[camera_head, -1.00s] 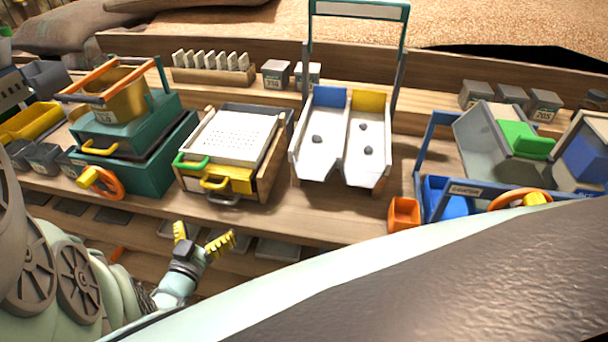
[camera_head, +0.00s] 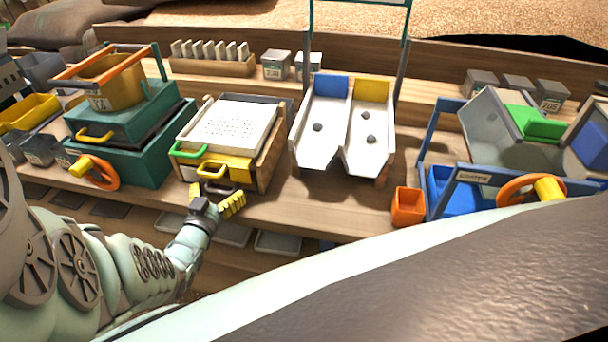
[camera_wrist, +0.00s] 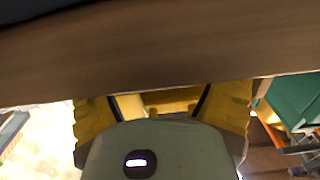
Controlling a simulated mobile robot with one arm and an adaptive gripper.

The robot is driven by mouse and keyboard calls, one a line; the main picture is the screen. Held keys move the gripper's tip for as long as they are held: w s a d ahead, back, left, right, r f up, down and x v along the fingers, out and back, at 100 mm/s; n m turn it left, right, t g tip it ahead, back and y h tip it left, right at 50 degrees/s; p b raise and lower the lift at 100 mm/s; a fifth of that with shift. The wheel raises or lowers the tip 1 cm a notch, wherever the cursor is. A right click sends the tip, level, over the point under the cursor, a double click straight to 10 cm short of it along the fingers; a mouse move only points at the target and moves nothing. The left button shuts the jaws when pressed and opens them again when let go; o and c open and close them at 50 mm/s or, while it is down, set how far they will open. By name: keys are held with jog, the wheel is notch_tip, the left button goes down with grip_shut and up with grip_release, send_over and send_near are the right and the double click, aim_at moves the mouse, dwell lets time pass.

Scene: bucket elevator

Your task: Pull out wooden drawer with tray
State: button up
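The wooden drawer unit (camera_head: 270,165) stands on the shelf left of centre. A white perforated tray (camera_head: 232,122) sits in its top.
A teal box with a yellow handle (camera_head: 130,150) and an orange wheel (camera_head: 103,175) stand close on the left. A white two-lane chute (camera_head: 325,140) is on the right. An orange bin (camera_head: 407,205) sits farther right. Grey trays (camera_head: 277,242) lie below the shelf edge.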

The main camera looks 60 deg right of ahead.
jog(key=c, duration=1)
jog(key=shift+a+r, duration=0.1)
